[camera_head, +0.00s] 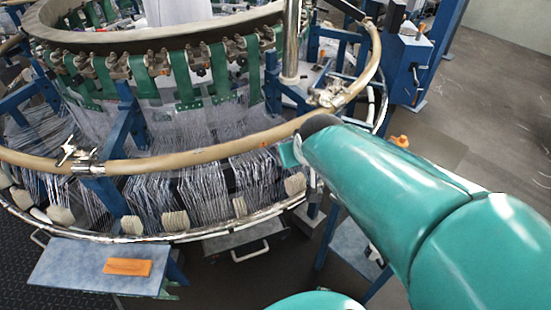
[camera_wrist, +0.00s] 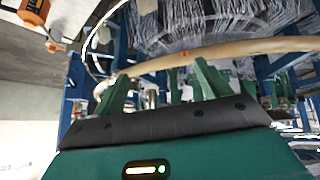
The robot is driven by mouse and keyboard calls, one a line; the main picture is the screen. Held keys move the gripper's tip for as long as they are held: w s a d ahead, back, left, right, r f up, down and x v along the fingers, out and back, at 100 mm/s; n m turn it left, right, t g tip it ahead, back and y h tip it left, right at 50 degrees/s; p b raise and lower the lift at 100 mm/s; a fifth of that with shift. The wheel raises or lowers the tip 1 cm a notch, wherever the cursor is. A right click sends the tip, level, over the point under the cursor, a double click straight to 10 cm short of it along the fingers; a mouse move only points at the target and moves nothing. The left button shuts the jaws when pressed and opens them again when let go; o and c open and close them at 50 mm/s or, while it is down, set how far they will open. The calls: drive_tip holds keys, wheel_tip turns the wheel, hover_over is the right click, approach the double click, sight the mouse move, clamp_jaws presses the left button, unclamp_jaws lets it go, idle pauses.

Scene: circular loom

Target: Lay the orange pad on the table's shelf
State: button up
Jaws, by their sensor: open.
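The orange pad (camera_head: 128,267) lies flat on a grey-blue tabletop (camera_head: 70,265) at the lower left of the head view. A lower shelf of this table cannot be made out. My gripper (camera_wrist: 162,88) is open in the wrist view, its two green fingers apart with nothing held between them. In the head view my teal arm reaches in from the right; its end is beside the loom's tan ring, well to the right of the pad, and mostly hides the gripper. The pad does not show clearly in the wrist view.
The circular loom (camera_head: 190,160) with its tan ring rail (camera_head: 210,152) and white threads fills the left and middle. Blue posts (camera_head: 411,75) stand at the right. An orange fitting (camera_wrist: 35,10) shows top left in the wrist view. Open floor (camera_head: 490,110) lies at the right.

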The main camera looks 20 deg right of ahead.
drive_tip(key=shift+o, duration=0.4)
drive_tip(key=s+a+r+g+y, duration=0.1)
drive_tip(key=s+a+r, duration=0.3)
drive_tip(key=s+a, duration=0.3)
drive_tip(key=s, duration=0.3)
drive_tip(key=shift+a+r+n+g+y, duration=0.2)
drive_tip(key=shift+n+g+y, duration=0.2)
drive_tip(key=w+d+f+t+h, duration=0.2)
drive_tip(key=w+d+f, duration=0.6)
drive_tip(key=w+d, duration=0.3)
drive_tip(key=w+d+f+t+h, duration=0.15)
drive_tip(key=w+d+f, duration=0.25)
drive_tip(key=d+f, duration=0.75)
drive_tip(key=s+d+f+m+t+h, duration=0.25)
drive_tip(key=s+d+f, duration=0.25)
drive_tip(key=d+f, duration=0.45)
drive_tip(key=s+f+m+t+h, duration=0.1)
drive_tip(key=s+f+m+h, duration=0.6)
drive_tip(key=s, duration=0.6)
drive_tip(key=shift+n+y, duration=0.35)
drive_tip(key=shift+y, duration=0.15)
drive_tip(key=x, duration=1.3)
drive_tip(key=shift+w+f, duration=0.15)
drive_tip(key=shift+w, duration=0.35)
drive_tip(key=c, duration=1.2)
drive_tip(key=shift+o, duration=0.2)
